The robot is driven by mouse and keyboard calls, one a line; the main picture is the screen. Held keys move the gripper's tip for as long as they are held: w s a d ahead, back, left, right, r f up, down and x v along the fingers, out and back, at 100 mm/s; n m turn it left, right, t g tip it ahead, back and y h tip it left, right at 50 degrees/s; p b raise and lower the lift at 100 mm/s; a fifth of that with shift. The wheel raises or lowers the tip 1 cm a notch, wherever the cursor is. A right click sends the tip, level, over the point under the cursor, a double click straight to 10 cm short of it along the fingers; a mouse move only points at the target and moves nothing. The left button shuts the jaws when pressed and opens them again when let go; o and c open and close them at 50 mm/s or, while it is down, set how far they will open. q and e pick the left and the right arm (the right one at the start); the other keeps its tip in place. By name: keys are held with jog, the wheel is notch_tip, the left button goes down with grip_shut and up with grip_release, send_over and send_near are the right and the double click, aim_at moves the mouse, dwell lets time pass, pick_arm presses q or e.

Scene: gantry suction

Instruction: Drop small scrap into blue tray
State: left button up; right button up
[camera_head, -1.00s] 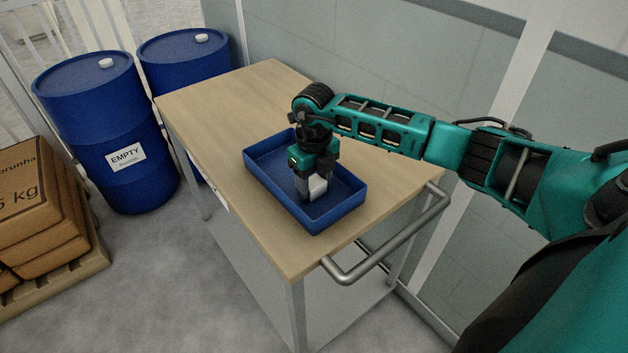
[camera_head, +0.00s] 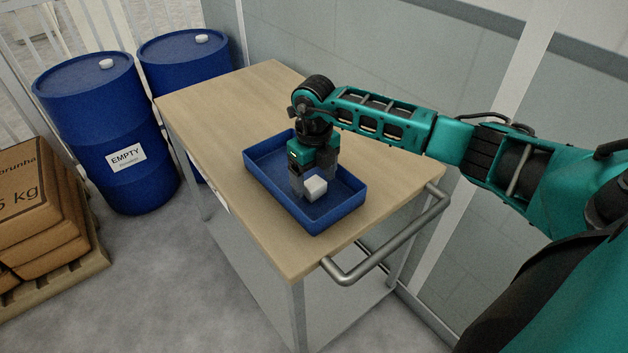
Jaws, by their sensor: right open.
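The tray stands on a wooden-topped trolley. My left gripper is not in view.
The trolley top (camera_head: 222,108) is bare around the tray. A metal handle (camera_head: 388,246) sticks out at its near right end. Blue drums (camera_head: 105,130) stand behind left, and stacked brown sacks (camera_head: 38,215) lie on a pallet at the left.

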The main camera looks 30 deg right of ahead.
aim_at(314, 183)
notch_tip(314, 183, up, 11)
jog(key=shift+f, duration=0.2)
dwell(0.6)
